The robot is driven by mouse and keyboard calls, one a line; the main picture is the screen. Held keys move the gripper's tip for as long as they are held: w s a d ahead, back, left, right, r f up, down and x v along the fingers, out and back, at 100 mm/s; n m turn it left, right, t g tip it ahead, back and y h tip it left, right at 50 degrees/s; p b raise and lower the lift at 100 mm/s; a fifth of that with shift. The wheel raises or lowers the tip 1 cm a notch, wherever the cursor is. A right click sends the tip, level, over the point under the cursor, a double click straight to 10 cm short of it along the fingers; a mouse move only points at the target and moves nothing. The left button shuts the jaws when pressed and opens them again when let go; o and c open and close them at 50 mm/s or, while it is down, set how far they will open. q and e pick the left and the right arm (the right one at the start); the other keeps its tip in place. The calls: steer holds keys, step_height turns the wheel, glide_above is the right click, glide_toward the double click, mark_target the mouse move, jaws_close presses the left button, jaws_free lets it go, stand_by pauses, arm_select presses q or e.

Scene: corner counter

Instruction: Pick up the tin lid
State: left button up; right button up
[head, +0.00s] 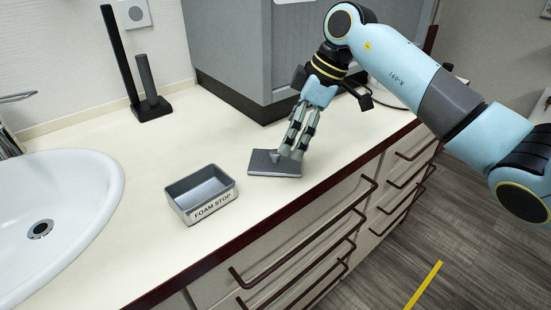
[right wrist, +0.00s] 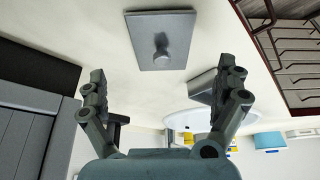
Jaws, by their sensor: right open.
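The tin lid (head: 262,166) is a flat dark grey plate with a small knob, lying on the counter near its front edge. In the right wrist view the lid (right wrist: 145,22) lies ahead of the fingers, its knob (right wrist: 161,46) roughly centred between them. My right gripper (head: 292,153) reaches down over the lid in the head view, and its fingers overlap part of it. The right wrist view shows the same gripper (right wrist: 163,70) with fingers wide apart and nothing between them. Whether a fingertip touches the lid I cannot tell. My left gripper is out of view.
An open grey tin (head: 208,206) labelled "FOAM STOP" stands left of the lid. A white basin (head: 85,185) is at the left, a black stand (head: 152,108) at the back. A grey cabinet (head: 232,50) rises behind my gripper. Drawers with handles are below the counter's dark edge.

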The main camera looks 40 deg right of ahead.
mark_target(276, 158)
steer(key=shift+w+a+f, duration=0.15)
steer(key=shift+w+f, duration=0.05)
steer(key=shift+f, duration=0.3)
steer(key=shift+w+f, duration=0.1)
steer(key=shift+f, duration=0.2)
steer(key=x, duration=0.4)
steer(key=shift+a+f, duration=0.2)
steer(key=shift+a, duration=0.15)
steer(key=shift+f, duration=0.15)
steer(key=c, duration=1.2)
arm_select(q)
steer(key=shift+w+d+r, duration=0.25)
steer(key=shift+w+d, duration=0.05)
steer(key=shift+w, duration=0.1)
arm_select(e)
steer(key=shift+o, duration=0.2)
